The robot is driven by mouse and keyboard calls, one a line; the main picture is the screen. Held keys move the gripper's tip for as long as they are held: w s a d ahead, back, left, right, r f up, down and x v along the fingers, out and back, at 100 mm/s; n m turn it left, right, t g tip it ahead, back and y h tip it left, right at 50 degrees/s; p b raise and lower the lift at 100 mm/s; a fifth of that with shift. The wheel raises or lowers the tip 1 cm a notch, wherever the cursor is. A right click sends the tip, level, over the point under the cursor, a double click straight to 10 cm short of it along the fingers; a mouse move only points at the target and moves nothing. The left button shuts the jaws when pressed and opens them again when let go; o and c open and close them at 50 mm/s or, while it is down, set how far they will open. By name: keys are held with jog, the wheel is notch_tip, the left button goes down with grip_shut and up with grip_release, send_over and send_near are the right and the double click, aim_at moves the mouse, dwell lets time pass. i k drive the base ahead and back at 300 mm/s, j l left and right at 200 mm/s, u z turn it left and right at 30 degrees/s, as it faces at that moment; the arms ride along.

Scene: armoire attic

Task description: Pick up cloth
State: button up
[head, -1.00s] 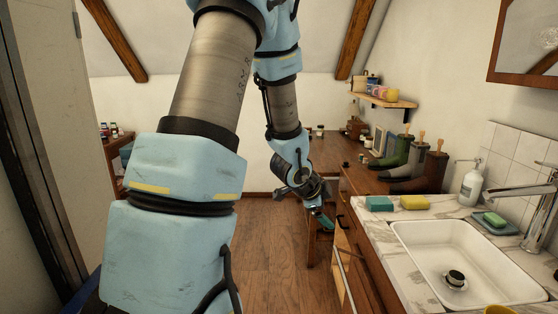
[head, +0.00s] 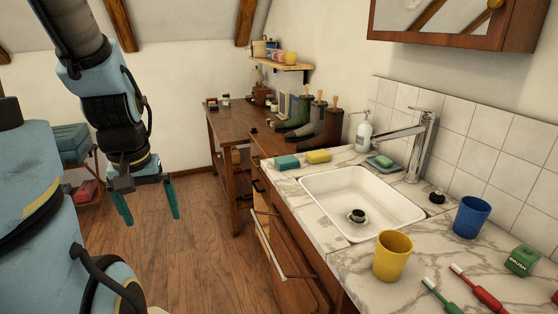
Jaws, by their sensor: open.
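My gripper (head: 147,204) is in the left part of the head view, pointing down over the wooden floor. Its two teal fingers are spread apart with nothing between them. I cannot make out a cloth for certain in this view. A red item (head: 86,191) lies low on a rack at the left, partly hidden by my arm; I cannot tell what it is.
The marble counter (head: 310,222) with a white sink (head: 335,190) fills the right. A yellow cup (head: 392,255), blue cup (head: 471,217), teal sponge (head: 287,162) and yellow sponge (head: 318,156) stand on it. A wooden workbench (head: 232,128) is behind. The middle floor is clear.

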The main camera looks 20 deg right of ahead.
aim_at(284, 163)
jog(key=z, duration=1.4)
jog(key=i+j, duration=0.1)
jog(key=j, duration=0.45)
jog(key=i+j+u, duration=0.2)
jog(key=i+j, duration=0.45)
jog(key=i+j+u, duration=0.25)
jog(key=i+j, duration=0.3)
jog(key=i, duration=0.25)
